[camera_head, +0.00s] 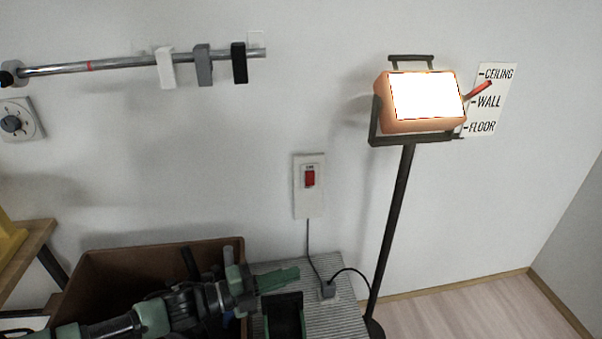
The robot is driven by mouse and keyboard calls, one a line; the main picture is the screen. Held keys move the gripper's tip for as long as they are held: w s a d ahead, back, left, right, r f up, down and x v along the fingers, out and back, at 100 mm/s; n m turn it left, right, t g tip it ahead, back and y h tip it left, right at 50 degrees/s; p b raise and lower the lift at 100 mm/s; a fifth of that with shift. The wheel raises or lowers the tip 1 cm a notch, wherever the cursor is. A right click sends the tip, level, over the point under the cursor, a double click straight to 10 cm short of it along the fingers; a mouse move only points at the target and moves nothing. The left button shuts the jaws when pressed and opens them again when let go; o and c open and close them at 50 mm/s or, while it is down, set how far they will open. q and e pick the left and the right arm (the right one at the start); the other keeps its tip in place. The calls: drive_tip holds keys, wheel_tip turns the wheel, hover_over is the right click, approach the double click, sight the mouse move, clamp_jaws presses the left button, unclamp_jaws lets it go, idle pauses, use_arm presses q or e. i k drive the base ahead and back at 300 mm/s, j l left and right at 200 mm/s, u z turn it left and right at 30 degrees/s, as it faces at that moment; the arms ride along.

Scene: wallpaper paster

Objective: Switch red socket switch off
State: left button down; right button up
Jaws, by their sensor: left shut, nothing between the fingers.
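The red socket switch (310,179) is a small red rocker on a white wall plate (309,207), right of the picture's middle. Its rocker position is too small to tell. A dark cord runs down from the plate. My left gripper (297,272) comes in from the lower left, with green fingers shut and empty. It is below and a little left of the switch, apart from it, over the grey ribbed surface. My right gripper does not show.
A lit work lamp (427,95) stands on a dark pole (392,230) right of the switch. A brown bin (110,262) is under my left arm. A rail (120,64) with sliders and a dial (12,124) are on the wall.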

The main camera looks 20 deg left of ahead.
sight(310, 175)
drive_tip(key=i+j, duration=0.75)
